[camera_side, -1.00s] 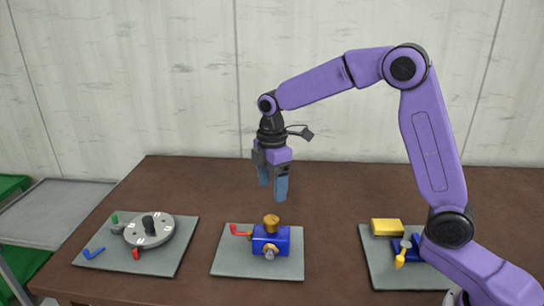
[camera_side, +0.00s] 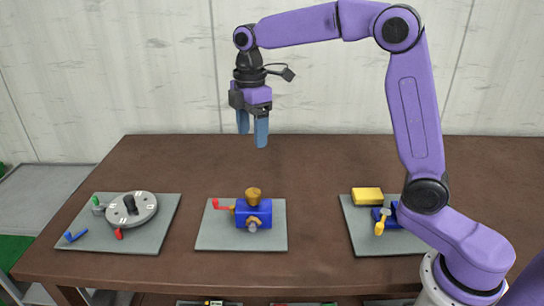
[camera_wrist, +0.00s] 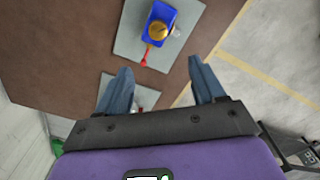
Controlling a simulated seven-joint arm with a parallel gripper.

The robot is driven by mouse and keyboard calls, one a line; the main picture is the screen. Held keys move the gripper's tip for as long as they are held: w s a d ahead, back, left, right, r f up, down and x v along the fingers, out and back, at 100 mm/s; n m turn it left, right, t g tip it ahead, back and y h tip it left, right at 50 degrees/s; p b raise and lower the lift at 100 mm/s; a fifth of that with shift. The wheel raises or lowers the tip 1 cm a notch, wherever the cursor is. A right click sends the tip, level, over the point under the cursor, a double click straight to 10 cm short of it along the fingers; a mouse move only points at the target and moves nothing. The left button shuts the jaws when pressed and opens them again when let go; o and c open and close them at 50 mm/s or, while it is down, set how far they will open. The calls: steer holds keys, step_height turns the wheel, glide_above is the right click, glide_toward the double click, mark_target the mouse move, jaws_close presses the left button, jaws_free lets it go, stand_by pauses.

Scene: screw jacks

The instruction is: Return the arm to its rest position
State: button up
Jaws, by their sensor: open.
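My gripper (camera_side: 253,138) has two blue fingers, which hang apart and empty, pointing down. It is high above the back part of the brown table (camera_side: 300,160), behind and above the middle plate. In the wrist view the fingers of my gripper (camera_wrist: 163,85) are spread, with nothing between them. My purple arm reaches in from the right in the side view. The middle grey plate (camera_side: 212,236) bears a blue block (camera_side: 262,213) with a brass knob on top and a red handle at its left. The block also shows in the wrist view (camera_wrist: 157,22), well away from the fingers.
A grey plate (camera_side: 85,213) at left bears a round grey disc (camera_side: 131,209) with coloured handles. A grey plate (camera_side: 370,246) at right bears a yellow block (camera_side: 367,196) and a blue part, partly behind my arm. The table's back strip is clear.

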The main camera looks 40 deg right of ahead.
steer(key=s+d+f+m, duration=0.1)
steer(key=s+f, duration=0.1)
steer(key=s, duration=0.9)
steer(key=s+d+f+m, duration=0.1)
steer(key=s+d+f, duration=0.1)
steer(key=s, duration=0.8)
steer(key=s+d+f+m, duration=0.1)
steer(key=s+f, duration=0.3)
steer(key=s, duration=0.7)
steer(key=shift+s+d+f, duration=0.2)
steer(key=shift+s+d, duration=0.1)
steer(key=shift+s, duration=0.05)
